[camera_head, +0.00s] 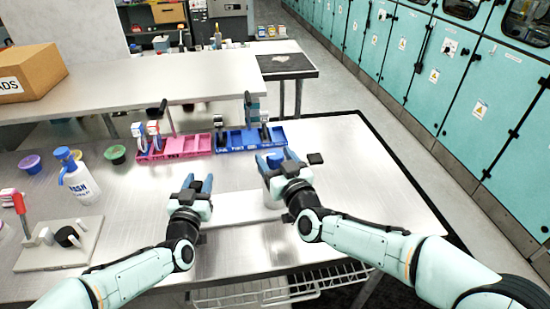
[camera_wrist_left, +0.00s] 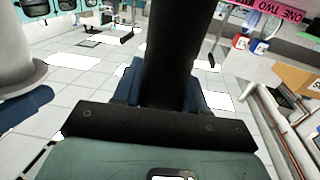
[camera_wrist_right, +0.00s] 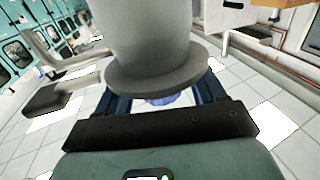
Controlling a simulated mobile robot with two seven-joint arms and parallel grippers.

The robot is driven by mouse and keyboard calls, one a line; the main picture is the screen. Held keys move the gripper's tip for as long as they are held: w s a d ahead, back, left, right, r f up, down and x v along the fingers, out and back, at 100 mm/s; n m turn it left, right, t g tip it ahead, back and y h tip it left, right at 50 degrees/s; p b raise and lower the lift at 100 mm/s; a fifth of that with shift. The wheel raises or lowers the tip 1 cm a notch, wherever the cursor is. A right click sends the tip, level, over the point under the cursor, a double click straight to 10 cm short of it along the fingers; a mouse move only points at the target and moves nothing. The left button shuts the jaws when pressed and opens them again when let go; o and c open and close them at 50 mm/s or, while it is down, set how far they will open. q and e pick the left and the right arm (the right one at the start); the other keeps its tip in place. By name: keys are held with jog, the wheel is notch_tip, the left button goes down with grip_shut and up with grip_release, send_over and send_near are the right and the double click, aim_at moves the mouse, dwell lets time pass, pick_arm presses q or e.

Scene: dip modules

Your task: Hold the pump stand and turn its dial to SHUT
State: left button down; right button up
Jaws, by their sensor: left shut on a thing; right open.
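The pump stand has a pale flat base (camera_head: 238,208) on the metal table, below and between my grippers. My left gripper (camera_head: 194,183) is shut on its black upright handle, a dark post (camera_wrist_left: 175,50) between the fingers in the left wrist view. My right gripper (camera_head: 279,163) is open. A grey flanged cylinder (camera_wrist_right: 155,50) fills the middle of the right wrist view and hides parts of the fingers. A blue piece (camera_wrist_right: 170,99) shows below its flange, between the fingers. The dial's marking and setting cannot be read.
A black block (camera_head: 315,158) lies right of my right gripper. Pink (camera_head: 182,147) and blue (camera_head: 240,140) trays stand behind the grippers. A white bottle (camera_head: 80,184) and a grey plate with a red lever (camera_head: 55,246) are at left. The table's right side is clear.

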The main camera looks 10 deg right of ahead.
jog(key=shift+w+a, duration=0.1)
jog(key=shift+w, duration=0.15)
jog(key=c, duration=1)
jog(key=shift+o, duration=0.2)
